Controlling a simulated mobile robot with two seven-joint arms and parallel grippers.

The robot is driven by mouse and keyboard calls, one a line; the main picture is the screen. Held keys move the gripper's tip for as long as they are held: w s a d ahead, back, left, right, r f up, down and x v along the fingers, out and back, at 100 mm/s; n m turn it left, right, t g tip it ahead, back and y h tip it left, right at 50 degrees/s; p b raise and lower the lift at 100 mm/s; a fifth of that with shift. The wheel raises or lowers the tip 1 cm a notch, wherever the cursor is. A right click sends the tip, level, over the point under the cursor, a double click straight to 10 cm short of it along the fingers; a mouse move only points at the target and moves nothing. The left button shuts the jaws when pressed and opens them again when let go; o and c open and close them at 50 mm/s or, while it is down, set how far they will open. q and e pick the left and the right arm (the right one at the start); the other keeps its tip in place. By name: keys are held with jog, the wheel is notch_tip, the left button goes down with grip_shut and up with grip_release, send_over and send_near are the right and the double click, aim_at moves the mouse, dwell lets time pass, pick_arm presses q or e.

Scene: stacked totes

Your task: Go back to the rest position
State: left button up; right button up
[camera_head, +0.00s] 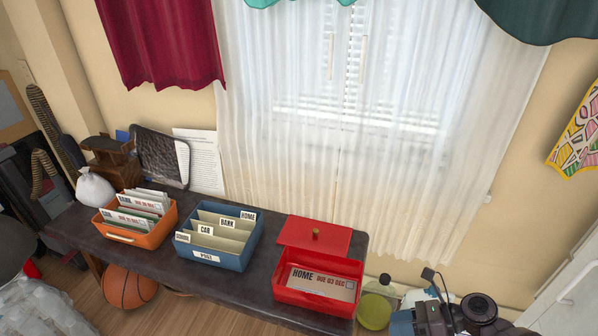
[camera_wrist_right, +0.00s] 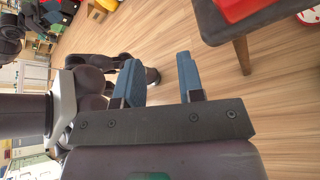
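My right gripper (camera_head: 424,318) is at the bottom right of the head view, beside the right end of the dark table and apart from it. In the right wrist view its two blue fingers (camera_wrist_right: 160,78) stand apart with nothing between them, with wooden floor behind. My left gripper does not show in either view. On the table (camera_head: 265,292) stand an orange tote (camera_head: 124,236) with envelopes, a blue tote (camera_head: 207,256) with labelled dividers, and a red box (camera_head: 316,301). An envelope marked HOME (camera_head: 320,281) lies in the red box, and its red lid (camera_head: 315,237) is behind it.
A basketball (camera_head: 129,287) lies on the floor under the table's left part. A yellow-green bottle (camera_head: 375,305) stands right of the table, close to my right arm. A white bag (camera_head: 94,190) and a black chair-like object (camera_head: 160,158) are at the back left.

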jog(key=s+d+f+n+t+h, duration=0.1)
jog(key=s+d+f+n+h, duration=0.35)
jog(key=s+n, duration=0.3)
jog(key=s+d+f+n+t+h, duration=0.25)
jog(key=s+d+n+h, duration=0.2)
jog(key=s+n, duration=0.35)
jog(key=s+d+r+n+t+h, duration=0.1)
jog(key=s+r+n+t+h, duration=0.25)
jog(key=s+r+n, duration=1.15)
jog(key=shift+w+a+f+m+t, duration=0.6)
jog(key=shift+w+a+f+m, duration=0.35)
jog(key=shift+w+a+f, duration=1.25)
pick_arm(q)
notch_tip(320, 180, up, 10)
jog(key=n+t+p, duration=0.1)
jog(key=p, duration=1.2)
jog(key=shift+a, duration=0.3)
pick_arm(e)
notch_tip(320, 180, up, 10)
jog(key=m+t, duration=0.1)
jog(key=shift+s+a+f+h, duration=0.25)
jog(key=shift+s+h, duration=0.15)
jog(key=shift+h, duration=0.05)
